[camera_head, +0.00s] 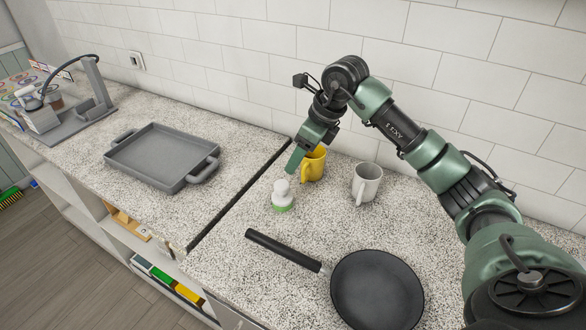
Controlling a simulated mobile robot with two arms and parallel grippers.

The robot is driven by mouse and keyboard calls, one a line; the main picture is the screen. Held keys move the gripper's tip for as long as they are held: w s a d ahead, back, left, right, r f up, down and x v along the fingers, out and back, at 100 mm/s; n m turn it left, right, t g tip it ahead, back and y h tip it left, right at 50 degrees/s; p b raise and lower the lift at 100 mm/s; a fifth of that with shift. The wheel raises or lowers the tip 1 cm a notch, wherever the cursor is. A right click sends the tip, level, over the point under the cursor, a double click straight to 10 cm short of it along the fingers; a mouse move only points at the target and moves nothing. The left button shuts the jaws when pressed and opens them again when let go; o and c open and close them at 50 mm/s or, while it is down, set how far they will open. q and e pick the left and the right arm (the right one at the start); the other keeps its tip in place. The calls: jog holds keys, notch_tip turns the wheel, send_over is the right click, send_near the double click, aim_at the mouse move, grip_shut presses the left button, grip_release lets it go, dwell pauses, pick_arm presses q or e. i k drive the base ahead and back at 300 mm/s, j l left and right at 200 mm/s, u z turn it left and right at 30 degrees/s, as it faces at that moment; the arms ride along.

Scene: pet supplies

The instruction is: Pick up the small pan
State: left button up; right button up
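The black pan (376,292) lies flat on the speckled countertop at the bottom right, its lower edge close to the frame's bottom. Its long black handle (282,250) points up and left. My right gripper (294,162) is well behind the pan, beside the yellow mug and above the small white bottle, apart from the pan. Its fingers show from the side and overlap, so their opening is unclear. My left gripper is out of view.
A yellow mug (314,164), a white mug (366,184) and a white bottle with a green base (281,198) stand behind the pan. A grey roasting tray (163,157) sits left of the dark counter seam (240,196). The tiled wall is behind; counter left of the handle is clear.

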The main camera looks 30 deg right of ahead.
aim_at(371, 288)
jog(key=k+j, duration=1.1)
jog(key=k, duration=0.2)
